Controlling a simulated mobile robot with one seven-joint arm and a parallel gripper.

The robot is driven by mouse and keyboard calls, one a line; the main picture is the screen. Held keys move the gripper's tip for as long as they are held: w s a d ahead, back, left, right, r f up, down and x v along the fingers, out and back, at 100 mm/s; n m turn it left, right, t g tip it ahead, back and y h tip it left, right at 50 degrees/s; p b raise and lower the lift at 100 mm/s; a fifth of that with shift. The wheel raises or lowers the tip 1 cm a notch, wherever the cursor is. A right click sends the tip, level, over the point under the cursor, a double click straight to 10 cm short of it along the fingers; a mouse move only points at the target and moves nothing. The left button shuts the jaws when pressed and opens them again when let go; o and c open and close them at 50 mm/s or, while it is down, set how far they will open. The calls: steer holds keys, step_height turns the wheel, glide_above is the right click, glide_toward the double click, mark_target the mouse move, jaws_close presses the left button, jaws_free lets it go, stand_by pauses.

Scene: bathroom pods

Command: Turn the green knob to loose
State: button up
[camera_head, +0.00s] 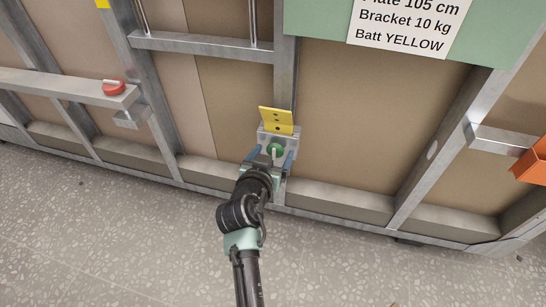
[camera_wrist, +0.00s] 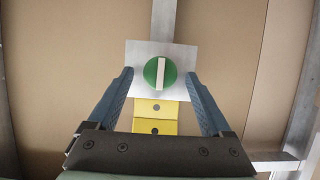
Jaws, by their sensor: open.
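The green knob (camera_head: 276,149) is round with a raised white bar across its face and sits on a grey metal plate on the wall frame. In the wrist view the knob (camera_wrist: 149,75) is in the middle and its white bar stands nearly upright. My gripper (camera_head: 272,158) is in front of the plate, with its blue fingers spread. In the wrist view my gripper (camera_wrist: 159,76) has one finger on each side of the knob, with a visible gap on both sides. Nothing is held. I cannot tell how far the fingertips are from the plate.
A yellow bracket (camera_head: 276,120) with holes is fixed beside the knob plate (camera_wrist: 186,55). A red round part (camera_head: 114,87) sits on a rail at the left. An orange piece (camera_head: 531,165) is at the right edge. A printed sign (camera_head: 400,22) is above. The speckled floor (camera_head: 130,240) is clear.

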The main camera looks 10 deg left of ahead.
steer(key=shift+w+f, duration=0.1)
steer(key=shift+w, duration=0.1)
jaws_close()
stand_by(0.4)
